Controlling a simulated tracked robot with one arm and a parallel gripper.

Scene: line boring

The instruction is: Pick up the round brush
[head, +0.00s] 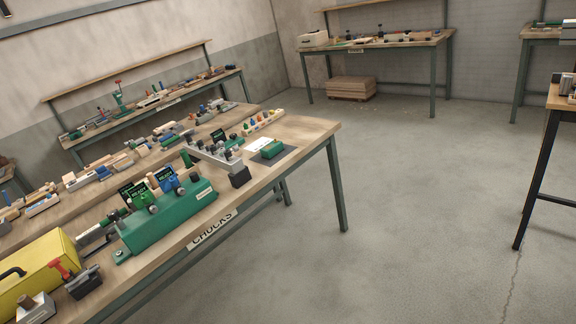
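I cannot make out the round brush among the many small items in the head view. The nearest wooden bench (310,129), with a "CHUCKS" label (212,231) on its front edge, carries many tools. A long green block (168,222) lies near its front edge, with a green device (141,197) and a blue device (168,180) by it. My gripper is not in the picture.
A yellow case (42,262) is at the lower left. A small green box (272,149) sits near the bench's right end. Cluttered benches line the left wall and back wall (375,45). Another bench (560,98) is at the right edge. The concrete floor (410,220) between is clear.

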